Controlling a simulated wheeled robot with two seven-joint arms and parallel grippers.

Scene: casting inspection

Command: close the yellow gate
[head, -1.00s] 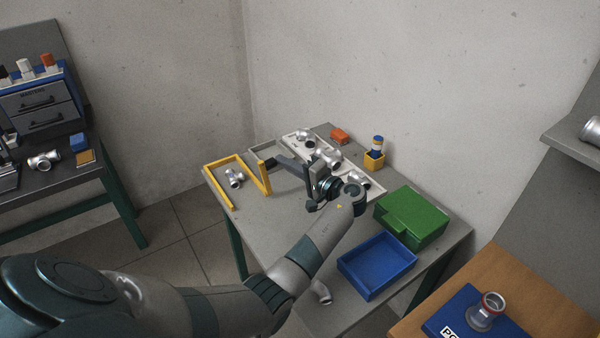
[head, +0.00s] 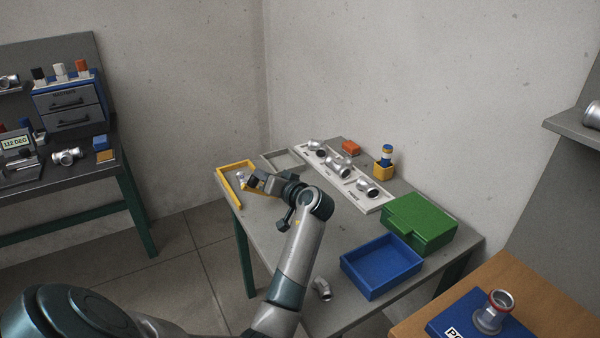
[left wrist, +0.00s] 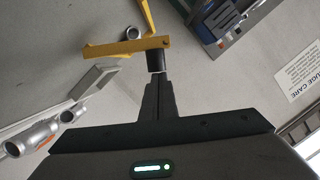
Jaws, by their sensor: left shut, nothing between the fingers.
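The yellow gate and its frame (head: 229,187) stand at the far left corner of the grey table. A silver pipe fitting (head: 240,178) lies inside the frame. My left gripper (head: 252,180) is shut and empty at the right side of the frame, hiding part of it. In the left wrist view the shut fingertips (left wrist: 156,64) are at the right end of a yellow bar (left wrist: 120,48), seemingly touching it. The fitting (left wrist: 132,33) shows just beyond that bar. How far the gate stands open is hard to tell. My right gripper is not in view.
A white tray (head: 340,180) with several silver fittings lies right of my gripper. A loose fitting (head: 321,288) lies near the front edge.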

